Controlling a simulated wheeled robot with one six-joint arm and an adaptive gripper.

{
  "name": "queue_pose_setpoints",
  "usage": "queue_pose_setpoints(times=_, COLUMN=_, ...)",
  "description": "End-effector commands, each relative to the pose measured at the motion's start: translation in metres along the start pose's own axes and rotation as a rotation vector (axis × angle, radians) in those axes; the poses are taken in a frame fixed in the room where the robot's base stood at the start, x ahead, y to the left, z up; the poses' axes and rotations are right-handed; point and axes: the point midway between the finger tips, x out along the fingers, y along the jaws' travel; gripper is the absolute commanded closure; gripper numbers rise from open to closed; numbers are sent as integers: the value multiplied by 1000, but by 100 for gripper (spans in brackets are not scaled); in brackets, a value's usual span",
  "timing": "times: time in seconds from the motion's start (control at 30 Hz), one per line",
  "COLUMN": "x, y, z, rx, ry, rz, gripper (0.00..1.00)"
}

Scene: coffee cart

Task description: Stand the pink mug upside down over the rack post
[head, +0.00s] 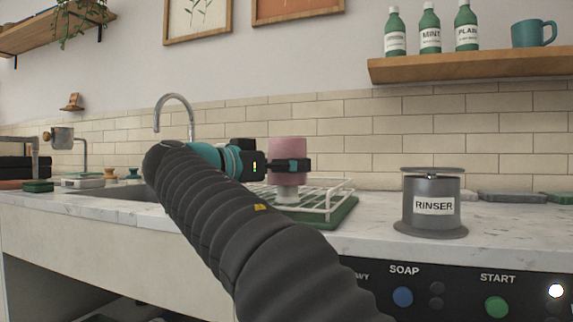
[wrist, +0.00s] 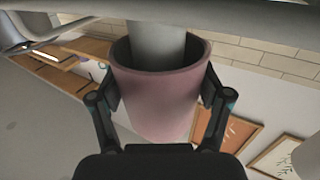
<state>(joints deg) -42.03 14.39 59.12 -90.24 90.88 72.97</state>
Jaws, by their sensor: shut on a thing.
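My gripper (head: 290,166) is shut on the pink mug (head: 287,148), its fingers on either side of the mug's wall. In the wrist view, which is upside down, my gripper (wrist: 160,95) also holds the pink mug (wrist: 158,100). The mug is upside down, mouth toward the rack. The pale rack post (head: 286,191) shows just below the mug, and in the wrist view the post (wrist: 157,45) runs into its open mouth. The white wire rack (head: 327,208) stands on a green mat (head: 345,213). I cannot tell whether the mug touches the post's base. The mug's handle is not visible.
A grey rinser (head: 431,205) stands on the counter to the right of the rack. The sink with its curved tap (head: 173,97) is to the left. A wooden shelf (head: 470,67) with several green bottles and a teal mug hangs above right. Counter between rack and rinser is clear.

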Motion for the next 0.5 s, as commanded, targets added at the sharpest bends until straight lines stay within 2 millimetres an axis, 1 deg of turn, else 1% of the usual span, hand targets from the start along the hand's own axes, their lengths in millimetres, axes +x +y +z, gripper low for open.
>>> queue_pose_setpoints(times=0.17, x=0, y=0, z=1, rx=1, ry=1, rz=0, gripper=72)
queue_pose_setpoints(times=0.2, x=0, y=0, z=1, rx=2, ry=1, rz=0, gripper=13)
queue_pose_setpoints(times=0.27, x=0, y=0, z=1, rx=2, ry=1, rz=0, gripper=0)
queue_pose_setpoints(times=0.5, x=0, y=0, z=1, rx=1, ry=0, rz=0, gripper=0)
